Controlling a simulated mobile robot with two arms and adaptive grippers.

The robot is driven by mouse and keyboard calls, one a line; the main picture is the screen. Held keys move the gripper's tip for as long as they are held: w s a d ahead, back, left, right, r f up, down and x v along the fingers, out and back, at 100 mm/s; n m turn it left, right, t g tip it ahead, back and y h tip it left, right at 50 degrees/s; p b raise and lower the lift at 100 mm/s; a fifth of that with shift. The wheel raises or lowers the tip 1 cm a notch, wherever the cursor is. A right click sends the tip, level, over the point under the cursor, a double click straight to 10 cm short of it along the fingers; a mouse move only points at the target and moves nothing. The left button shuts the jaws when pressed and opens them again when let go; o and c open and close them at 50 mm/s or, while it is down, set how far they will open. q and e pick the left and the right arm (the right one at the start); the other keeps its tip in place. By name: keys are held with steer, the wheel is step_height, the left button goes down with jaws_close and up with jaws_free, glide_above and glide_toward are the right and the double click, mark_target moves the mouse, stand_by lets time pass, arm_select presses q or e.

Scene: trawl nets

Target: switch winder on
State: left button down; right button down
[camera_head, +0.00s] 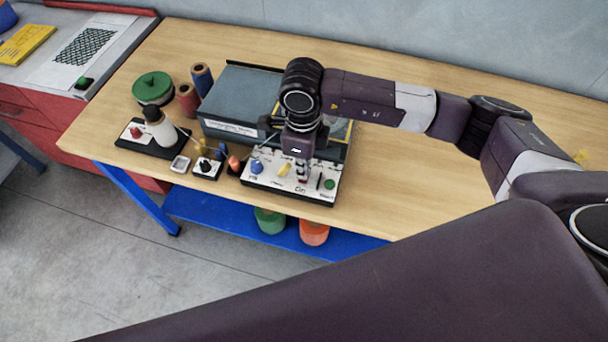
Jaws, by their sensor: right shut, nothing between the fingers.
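A white control panel (267,182) lies at the table's front edge. On it are a blue knob (257,167), a yellow knob (284,169) and a green button (329,184), with small labels too blurred to read. My right gripper (302,180) points down over the panel's middle right, shut and empty, and hides part of it. I cannot tell whether its tips touch the panel. Left of it, a white cone-shaped spool (161,128) stands on a black base with a red button (136,132). I cannot tell which device is the winder. My left gripper is not in view.
A grey-blue box (238,98) stands behind the panel. Red and blue spools (202,79), a green-topped spool (153,87) and a small black switch box (206,169) stand to the left. The wooden table (400,190) is bare at right.

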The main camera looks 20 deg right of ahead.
steer(key=shift+f+b, duration=1.15)
stand_by(0.9)
steer(key=shift+r, duration=0.15)
steer(key=shift+r+p, duration=0.55)
steer(key=shift+r, duration=0.3)
steer(key=shift+r+p, duration=1.1)
steer(key=shift+r, duration=1.5)
